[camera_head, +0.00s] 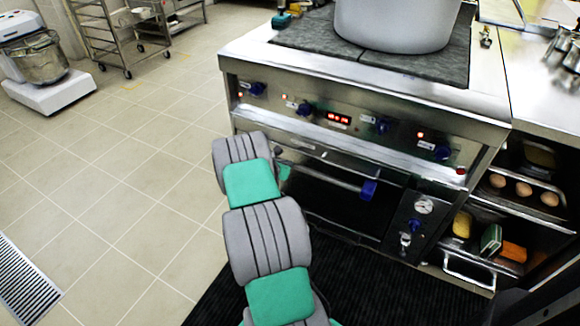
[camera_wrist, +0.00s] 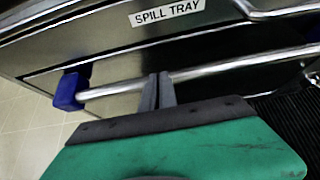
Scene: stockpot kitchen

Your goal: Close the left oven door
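The left oven door (camera_head: 335,206) is the dark panel low in the stove front, partly hidden by my arm in the head view. Its metal bar handle (camera_head: 325,176) has a blue end mount; the bar (camera_wrist: 215,69) crosses the wrist view below a panel marked "SPILL TRAY" (camera_wrist: 167,12). My gripper (camera_wrist: 158,90) has its two grey fingers close together in front of the bar. They overlap the bar in view; contact is unclear. Nothing shows between them. In the head view my arm hides the fingers. I cannot tell exactly how far the door stands open.
A large pot (camera_head: 395,22) stands on the stove top (camera_head: 300,38). Blue knobs line the stove front. To the right are a gauge panel (camera_head: 410,225) and open shelves with eggs and food packs. A black mat (camera_head: 350,290) lies in front; tiled floor (camera_head: 130,190) is clear at left.

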